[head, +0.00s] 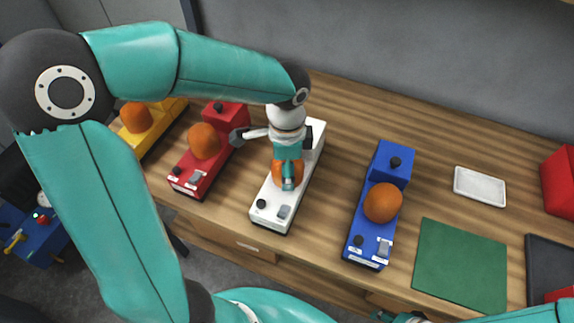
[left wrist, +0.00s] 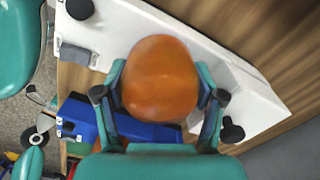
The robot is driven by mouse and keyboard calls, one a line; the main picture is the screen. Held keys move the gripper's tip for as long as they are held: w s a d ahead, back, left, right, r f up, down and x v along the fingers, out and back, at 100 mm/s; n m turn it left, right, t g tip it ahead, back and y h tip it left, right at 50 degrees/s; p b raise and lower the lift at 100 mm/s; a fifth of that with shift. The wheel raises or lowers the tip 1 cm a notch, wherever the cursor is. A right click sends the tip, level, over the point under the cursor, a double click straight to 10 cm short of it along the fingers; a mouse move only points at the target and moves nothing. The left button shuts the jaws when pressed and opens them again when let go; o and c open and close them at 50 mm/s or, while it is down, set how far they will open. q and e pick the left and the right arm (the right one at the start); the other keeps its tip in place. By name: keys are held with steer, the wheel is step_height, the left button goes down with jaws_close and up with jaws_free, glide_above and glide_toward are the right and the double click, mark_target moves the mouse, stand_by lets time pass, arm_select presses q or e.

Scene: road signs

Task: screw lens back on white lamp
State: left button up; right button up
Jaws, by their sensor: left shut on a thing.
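The white lamp (head: 262,215) stands on the wooden table in the middle of the head view. Its orange lens (left wrist: 160,78) is between the fingers of my left gripper (left wrist: 160,100) in the left wrist view. My left gripper is shut on the lens, at the lamp's middle. The white lamp body (left wrist: 195,45) shows behind the lens. Whether the lens touches its seat is hidden by the gripper. My right arm (head: 440,318) shows only in part at the bottom right of the head view, and its fingertips are not clearly visible.
A yellow lamp (head: 157,125) and a red lamp (head: 190,175) stand to the left, a blue lamp (head: 366,225) to the right, each with an orange lens. Right of these lie a green mat (head: 460,268), a white tray (head: 480,187) and a dark tray (head: 548,270).

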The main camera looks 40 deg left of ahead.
arm_select(q)
steer(key=shift+r+m+p, duration=0.15)
steer(key=shift+m+p, duration=0.25)
steer(key=shift+m, duration=0.6)
steer(key=shift+w+m, duration=0.1)
steer(key=shift+m, duration=0.8)
steer(key=shift+m+p, duration=0.6)
steer(key=shift+m, duration=1.4)
steer(key=shift+p, duration=0.35)
